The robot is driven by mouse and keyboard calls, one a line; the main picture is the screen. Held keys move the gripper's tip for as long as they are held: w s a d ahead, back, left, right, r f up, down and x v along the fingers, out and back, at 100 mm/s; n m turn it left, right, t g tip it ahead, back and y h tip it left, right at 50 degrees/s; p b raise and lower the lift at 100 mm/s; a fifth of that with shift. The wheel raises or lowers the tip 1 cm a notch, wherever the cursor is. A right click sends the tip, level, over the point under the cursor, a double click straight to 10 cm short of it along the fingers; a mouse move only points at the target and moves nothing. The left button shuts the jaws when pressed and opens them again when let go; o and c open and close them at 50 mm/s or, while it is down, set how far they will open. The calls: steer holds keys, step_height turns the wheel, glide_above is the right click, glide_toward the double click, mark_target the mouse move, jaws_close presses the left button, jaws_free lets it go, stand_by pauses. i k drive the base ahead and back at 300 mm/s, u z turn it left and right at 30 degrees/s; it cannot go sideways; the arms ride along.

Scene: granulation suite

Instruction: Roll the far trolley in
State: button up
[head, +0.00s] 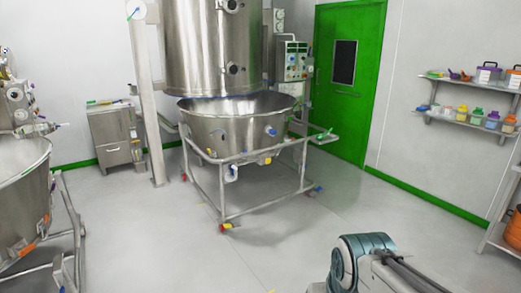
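A steel bowl (240,122) sits in a wheeled tubular frame, the farther of two trolleys (262,207), in the middle of the head view. It stands at the foot of a tall steel cylinder (212,50); the bowl's rim is just below the cylinder's lower edge. Whether it is exactly lined up under it I cannot tell. The frame has red and yellow casters and a handle bar at the right. A nearer bowl trolley (22,190) is cut off at the left edge. Part of my arm shows at bottom right, well short of the far trolley; my gripper is out of view.
A steel cabinet (116,135) and a column (150,100) stand behind and left. A control panel (293,62) hangs near a green door (340,80). Shelves (470,118) with bottles and tubs line the right wall. The floor (285,250) in front of the far trolley is clear.

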mark_target(225, 167)
steer(key=z, duration=0.2)
steer(key=i, duration=3.75)
steer(key=u, duration=0.55)
steer(key=i, duration=0.85)
